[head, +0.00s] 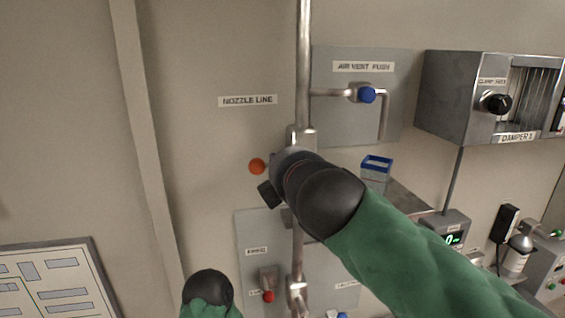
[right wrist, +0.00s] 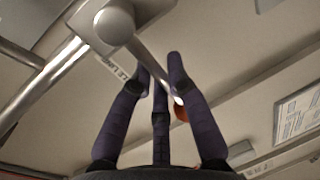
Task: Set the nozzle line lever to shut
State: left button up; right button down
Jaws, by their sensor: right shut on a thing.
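The nozzle line lever shows in the head view only as its orange knob (head: 257,166), left of the vertical pipe (head: 303,60) and below the NOZZLE LINE label (head: 247,100). The lever lies across the pipe; my right wrist hides its rod and hub. In the right wrist view, the metal lever rod (right wrist: 149,61) runs from the round hub (right wrist: 114,24) to the orange tip (right wrist: 181,110). My right gripper (right wrist: 160,72) is shut on this rod, with its dark fingers around it. Of my left arm only a black rounded joint shows at the bottom; its gripper is out of sight.
An AIR VENT PUSH panel (head: 400,118) with a blue knob (head: 367,95) is at upper right. A damper box (head: 455,95) juts out further right. A lower panel (head: 247,228) has a red knob (head: 268,296). The wall left of the NOZZLE LINE label is clear.

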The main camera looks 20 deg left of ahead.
jog(key=c, duration=1.2)
grip_release()
jog(key=shift+s, duration=0.1)
jog(key=v, duration=1.2)
